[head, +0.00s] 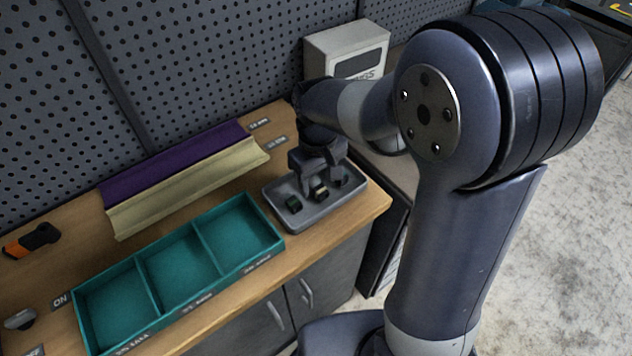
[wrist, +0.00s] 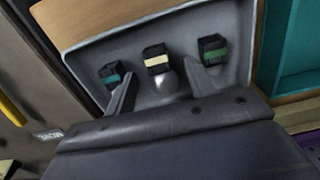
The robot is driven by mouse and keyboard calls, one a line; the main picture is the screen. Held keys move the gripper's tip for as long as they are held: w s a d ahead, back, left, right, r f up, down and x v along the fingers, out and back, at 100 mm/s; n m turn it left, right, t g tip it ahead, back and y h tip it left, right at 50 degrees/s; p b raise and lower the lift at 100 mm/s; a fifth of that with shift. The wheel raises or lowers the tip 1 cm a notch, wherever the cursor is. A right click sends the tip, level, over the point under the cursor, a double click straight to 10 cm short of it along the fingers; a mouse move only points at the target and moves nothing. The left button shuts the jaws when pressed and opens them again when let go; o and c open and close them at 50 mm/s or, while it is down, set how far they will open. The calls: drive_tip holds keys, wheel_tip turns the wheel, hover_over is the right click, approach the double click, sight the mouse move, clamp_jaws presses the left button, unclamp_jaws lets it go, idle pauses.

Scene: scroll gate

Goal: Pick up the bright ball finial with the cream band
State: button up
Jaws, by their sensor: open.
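The finial with the cream band (wrist: 157,60) stands in the middle of the grey tray (wrist: 88,52), its dark block end up and a bright ball showing below. In the head view the cream-banded finial (head: 319,191) is partly hidden by my gripper (head: 320,176). My gripper is open and points down over the tray. In the wrist view its fingers (wrist: 160,74) lie to either side of the cream-banded finial. I cannot tell whether they touch it.
A teal-banded finial (wrist: 111,77) and a green-banded one (wrist: 214,52) stand close on either side in the tray. A teal three-compartment box (head: 140,262) lies left of the tray. Purple (head: 175,162) and cream rolled pieces (head: 190,185) lie behind the box.

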drive_tip(key=shift+f, duration=0.9)
clamp_jaws()
